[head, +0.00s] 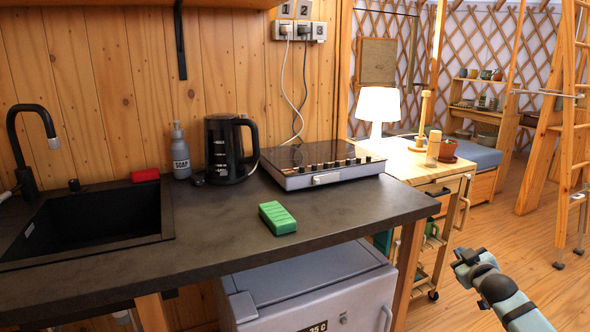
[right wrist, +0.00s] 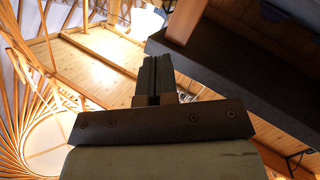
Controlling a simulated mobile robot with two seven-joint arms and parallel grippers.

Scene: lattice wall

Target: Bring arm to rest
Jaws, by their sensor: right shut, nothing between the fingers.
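My right gripper (head: 466,258) is at the lower right of the head view, beside the right end of the counter and over the wooden floor, apart from everything. In the right wrist view its two fingers (right wrist: 157,78) are together with nothing between them.
The dark counter (head: 340,215) holds a green sponge (head: 277,218), a hob (head: 320,163), a black kettle (head: 226,150) and a soap bottle (head: 180,152). A grey fridge (head: 310,290) stands under it. A wooden cart (head: 425,160) with a lamp (head: 379,105) stands behind.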

